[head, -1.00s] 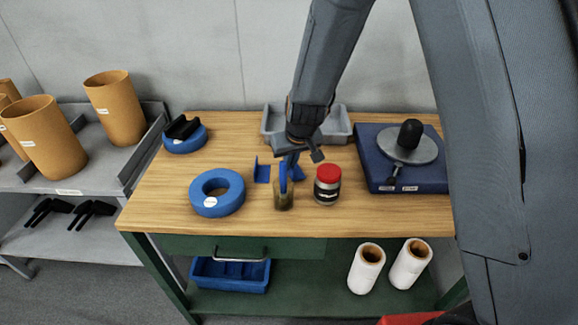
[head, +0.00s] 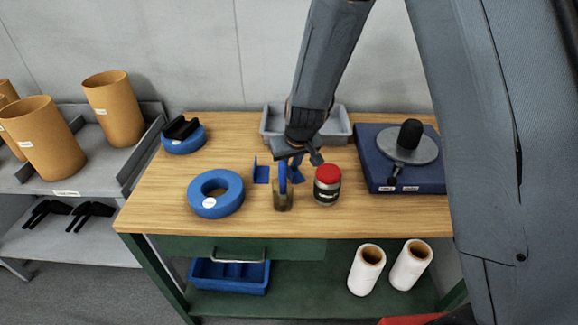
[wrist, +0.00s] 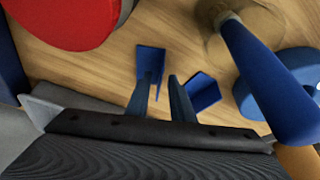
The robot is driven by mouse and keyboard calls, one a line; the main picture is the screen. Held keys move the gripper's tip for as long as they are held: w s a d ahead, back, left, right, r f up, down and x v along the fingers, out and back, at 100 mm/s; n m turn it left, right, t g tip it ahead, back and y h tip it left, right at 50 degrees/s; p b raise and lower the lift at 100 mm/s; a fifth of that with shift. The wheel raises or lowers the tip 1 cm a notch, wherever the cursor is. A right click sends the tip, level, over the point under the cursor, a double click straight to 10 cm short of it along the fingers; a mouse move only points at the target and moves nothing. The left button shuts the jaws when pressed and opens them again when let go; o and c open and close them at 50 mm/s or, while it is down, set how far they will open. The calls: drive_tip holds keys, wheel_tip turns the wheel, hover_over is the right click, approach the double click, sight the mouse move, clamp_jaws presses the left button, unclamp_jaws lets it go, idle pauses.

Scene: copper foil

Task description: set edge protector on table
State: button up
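A small blue angled piece (head: 262,171), which looks like an edge protector, stands on the wooden table (head: 235,135). A second blue piece (head: 298,173) shows behind the bottle, just below my gripper. In the wrist view, one blue piece (wrist: 150,61) is at the left fingertip and another (wrist: 204,91) is beside the right finger. Contact between fingers and blue pieces cannot be told.
A blue ring (head: 203,201) lies left. A grey tray (head: 337,128) is behind, and a dark blue device (head: 427,180) right. Clear wood lies at the back left.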

drive_tip(key=v, duration=1.2)
drive_tip(key=s+d+m+g+h, duration=0.1)
drive_tip(key=s+d+m, duration=0.3)
drive_tip(key=s+d, duration=1.2)
drive_tip(key=shift+s+d+f+g+h+b, duration=0.3)
drive_tip(key=shift+s+f+g+b, duration=0.1)
drive_tip(key=shift+s+g, duration=0.45)
drive_tip(key=shift+f+b, duration=0.45)
drive_tip(key=shift+f, duration=0.1)
